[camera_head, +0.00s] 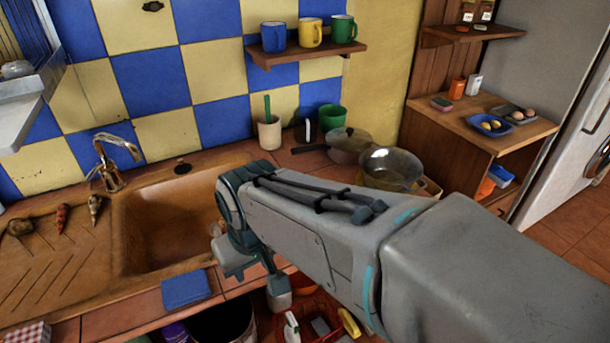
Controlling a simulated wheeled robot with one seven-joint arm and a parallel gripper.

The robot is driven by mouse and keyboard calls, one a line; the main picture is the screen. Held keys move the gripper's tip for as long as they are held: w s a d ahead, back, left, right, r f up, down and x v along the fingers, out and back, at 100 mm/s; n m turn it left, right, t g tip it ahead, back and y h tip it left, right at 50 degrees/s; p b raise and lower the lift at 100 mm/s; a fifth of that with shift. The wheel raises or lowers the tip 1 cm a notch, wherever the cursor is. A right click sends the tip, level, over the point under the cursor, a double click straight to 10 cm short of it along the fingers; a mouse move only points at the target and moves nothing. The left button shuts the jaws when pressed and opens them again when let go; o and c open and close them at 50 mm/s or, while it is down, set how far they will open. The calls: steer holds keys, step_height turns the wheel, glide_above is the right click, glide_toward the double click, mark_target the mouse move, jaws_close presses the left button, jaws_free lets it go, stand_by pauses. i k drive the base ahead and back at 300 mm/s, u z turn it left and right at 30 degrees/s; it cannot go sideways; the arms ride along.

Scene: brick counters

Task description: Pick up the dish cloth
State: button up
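A flat, folded blue cloth (186,290), which looks like the dish cloth, lies at the front edge of the brick counter, just in front of the sink. My gripper (258,280) is to the right of it, above the front edge of the counter, apart from the cloth. My arm comes in from the lower right and hides part of the counter and the sink's right end. The fingers are small and partly hidden by the wrist, so I cannot tell whether they are open.
The brown sink (165,228) with its tap (112,165) lies behind the cloth. A red-checked cloth or box (27,334) is at the lower left. A red crate (318,318) and a dark bin (222,322) stand below the counter. Pots (390,168) stand behind my arm.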

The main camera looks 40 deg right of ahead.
mark_target(186, 288)
steer(key=i, duration=0.3)
steer(key=z, duration=3.05)
steer(key=k, duration=0.6)
steer(key=z, duration=0.1)
